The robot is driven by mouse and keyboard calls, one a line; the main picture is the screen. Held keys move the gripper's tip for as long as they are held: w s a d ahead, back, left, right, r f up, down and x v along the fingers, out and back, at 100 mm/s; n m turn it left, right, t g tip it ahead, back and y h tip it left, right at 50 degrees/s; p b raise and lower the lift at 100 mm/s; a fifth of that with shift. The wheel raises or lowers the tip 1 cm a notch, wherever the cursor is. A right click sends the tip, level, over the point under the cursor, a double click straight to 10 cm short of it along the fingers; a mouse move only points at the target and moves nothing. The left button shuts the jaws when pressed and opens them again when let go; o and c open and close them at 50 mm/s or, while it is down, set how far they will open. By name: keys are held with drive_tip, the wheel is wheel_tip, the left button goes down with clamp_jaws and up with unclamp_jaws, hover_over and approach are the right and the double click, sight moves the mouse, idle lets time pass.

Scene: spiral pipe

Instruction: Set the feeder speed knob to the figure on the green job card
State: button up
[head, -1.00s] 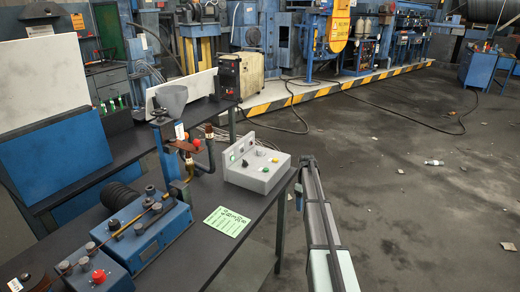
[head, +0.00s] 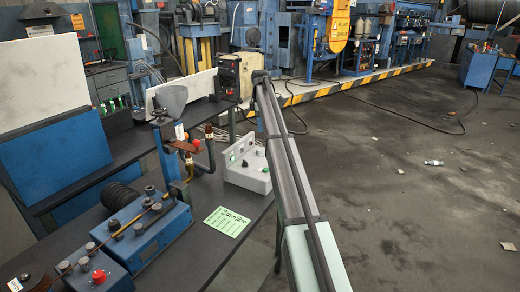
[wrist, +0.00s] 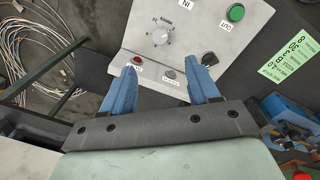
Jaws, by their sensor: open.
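A grey control box (head: 240,178) stands at the right end of the bench; my arm hides its right part in the head view. In the wrist view, a silver knob (wrist: 160,37) with a printed dial sits on the box panel (wrist: 115,58); its setting is too small to read. My gripper (wrist: 163,66) is open and empty, its two blue fingers apart over the panel's near edge, short of the knob.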

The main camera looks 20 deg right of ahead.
sight(260, 150)
drive_tip(key=f, duration=1.3)
drive_tip(key=shift+w+f, duration=0.25)
drive_tip(key=shift+w, duration=0.1)
drive_tip(key=c, duration=1)
